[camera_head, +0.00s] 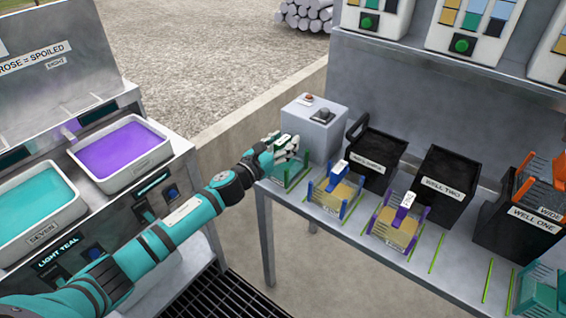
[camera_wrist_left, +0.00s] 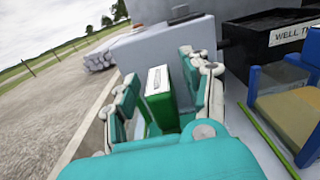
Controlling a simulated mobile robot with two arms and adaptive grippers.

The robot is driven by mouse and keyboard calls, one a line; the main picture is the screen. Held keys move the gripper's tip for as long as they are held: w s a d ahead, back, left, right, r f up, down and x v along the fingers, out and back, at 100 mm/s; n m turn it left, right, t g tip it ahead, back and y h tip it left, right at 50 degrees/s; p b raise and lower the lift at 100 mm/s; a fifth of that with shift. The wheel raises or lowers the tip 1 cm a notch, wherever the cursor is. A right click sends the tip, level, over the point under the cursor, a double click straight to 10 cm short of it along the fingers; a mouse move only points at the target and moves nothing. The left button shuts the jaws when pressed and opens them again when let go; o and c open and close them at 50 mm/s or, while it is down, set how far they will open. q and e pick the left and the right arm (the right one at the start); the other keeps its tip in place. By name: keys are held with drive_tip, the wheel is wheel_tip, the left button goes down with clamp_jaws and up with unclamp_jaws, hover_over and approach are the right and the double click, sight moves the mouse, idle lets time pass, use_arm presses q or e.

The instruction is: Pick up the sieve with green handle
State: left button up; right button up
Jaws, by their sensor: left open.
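The sieve with green handle (camera_wrist_left: 160,112) shows in the left wrist view as a green upright handle with a white label on its top. My left gripper (camera_head: 285,148) is open at the left end of the long table. In the left wrist view the open fingers (camera_wrist_left: 160,95) stand on both sides of the handle. I cannot tell whether they touch it. In the head view the gripper hides most of this sieve, and green rack posts (camera_head: 291,181) show just below the fingers. My right gripper is not in view.
A sieve with blue handle (camera_head: 338,172) and one with purple handle (camera_head: 403,209) stand to the right. Black bins (camera_head: 447,188) and a grey box (camera_head: 313,128) stand behind. An orange sieve (camera_head: 540,183) is at the well one bin. A teal slatted thing (camera_head: 540,298) is cut off lower right.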

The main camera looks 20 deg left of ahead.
use_arm(q)
clamp_jaws()
idle(0.5)
